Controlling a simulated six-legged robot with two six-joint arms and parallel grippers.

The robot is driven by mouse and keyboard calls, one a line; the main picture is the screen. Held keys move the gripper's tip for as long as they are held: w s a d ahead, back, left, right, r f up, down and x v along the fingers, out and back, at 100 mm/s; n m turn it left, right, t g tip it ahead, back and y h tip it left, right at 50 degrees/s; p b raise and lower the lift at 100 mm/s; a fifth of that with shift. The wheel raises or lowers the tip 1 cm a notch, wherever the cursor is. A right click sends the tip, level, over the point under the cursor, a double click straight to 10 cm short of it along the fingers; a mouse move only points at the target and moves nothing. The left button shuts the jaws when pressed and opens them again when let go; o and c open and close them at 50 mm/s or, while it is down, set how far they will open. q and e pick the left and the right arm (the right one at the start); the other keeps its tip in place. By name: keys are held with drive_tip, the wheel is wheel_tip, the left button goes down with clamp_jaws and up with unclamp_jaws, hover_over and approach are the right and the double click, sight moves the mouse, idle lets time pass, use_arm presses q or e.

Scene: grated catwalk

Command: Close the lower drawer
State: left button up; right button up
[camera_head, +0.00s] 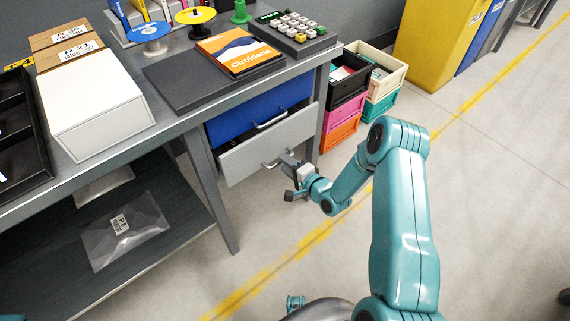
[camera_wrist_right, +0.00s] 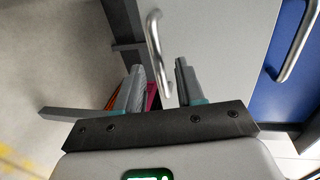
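The lower drawer (camera_head: 240,158) has a light grey front and stands pulled out below the blue upper drawer (camera_head: 240,115). A dark gap shows above its front. Its bar handle (camera_head: 279,158) is metal. My right gripper (camera_head: 291,178) is in front of this handle. In the right wrist view, the gripper (camera_wrist_right: 159,88) is open, with one finger on each side of the handle's near end (camera_wrist_right: 154,45). The grey drawer front (camera_wrist_right: 220,40) fills the middle there. Whether a finger touches the handle is unclear. My left gripper is not in view.
The workbench (camera_head: 190,118) carries a white box (camera_head: 95,110), a book (camera_head: 240,50) and a keypad (camera_head: 292,32). Stacked crates (camera_head: 345,105) stand close to the right of the drawers. A bench leg (camera_head: 213,190) is left of them. The floor in front is clear.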

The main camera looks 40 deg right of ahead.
sight(276, 154)
drive_tip(key=shift+w+f, duration=0.15)
drive_tip(key=shift+w, duration=0.5)
clamp_jaws()
drive_tip(key=b+x, duration=0.1)
drive_tip(key=x, duration=0.1)
drive_tip(key=b+x, duration=0.1)
drive_tip(key=shift+w+r, duration=0.3)
drive_tip(key=shift+w, duration=0.15)
drive_tip(key=shift+r, duration=0.15)
unclamp_jaws()
